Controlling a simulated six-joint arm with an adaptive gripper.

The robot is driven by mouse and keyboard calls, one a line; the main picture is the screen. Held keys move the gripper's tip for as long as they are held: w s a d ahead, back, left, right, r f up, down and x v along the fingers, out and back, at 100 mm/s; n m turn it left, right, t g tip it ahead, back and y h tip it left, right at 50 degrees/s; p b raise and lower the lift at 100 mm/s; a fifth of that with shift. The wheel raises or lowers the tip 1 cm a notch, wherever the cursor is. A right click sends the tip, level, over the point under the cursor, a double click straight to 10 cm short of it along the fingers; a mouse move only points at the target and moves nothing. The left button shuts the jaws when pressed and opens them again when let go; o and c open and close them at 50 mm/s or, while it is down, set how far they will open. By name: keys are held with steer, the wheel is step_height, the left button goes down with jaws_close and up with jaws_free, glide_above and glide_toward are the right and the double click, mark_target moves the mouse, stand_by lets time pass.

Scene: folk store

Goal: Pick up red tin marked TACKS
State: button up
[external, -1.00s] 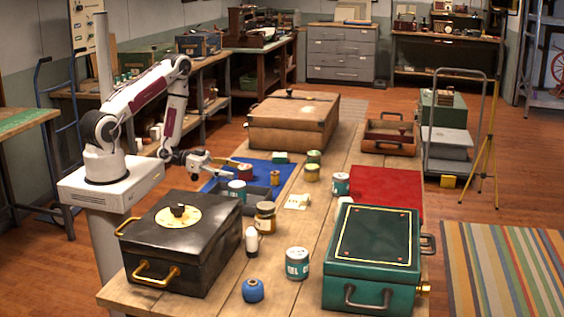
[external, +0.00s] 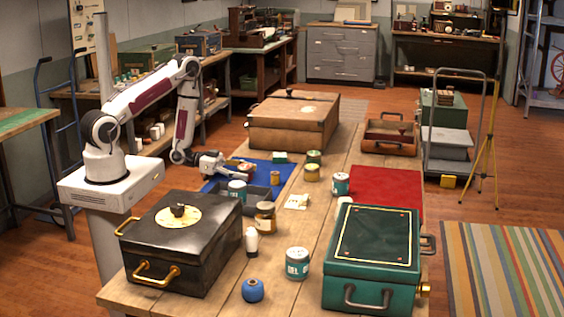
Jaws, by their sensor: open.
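A small red tin (external: 247,168) stands at the blue mat's left part, partly hidden by my gripper; its marking is too small to read. My gripper (external: 234,166) is open, with its fingers pointing right at the tin. I cannot tell whether the fingers are around it or just beside it. The blue mat (external: 288,170) lies on the wooden table.
A dark grey tray (external: 258,196), a teal-and-white tin (external: 237,190) and a small orange-brown spool (external: 275,178) are close by. A black chest (external: 180,250) stands in front and a brown case (external: 292,122) stands at the back.

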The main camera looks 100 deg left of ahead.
mark_target(245, 166)
steer(key=c, duration=1.3)
steer(key=shift+r, duration=0.1)
steer(key=shift+r, duration=4.9)
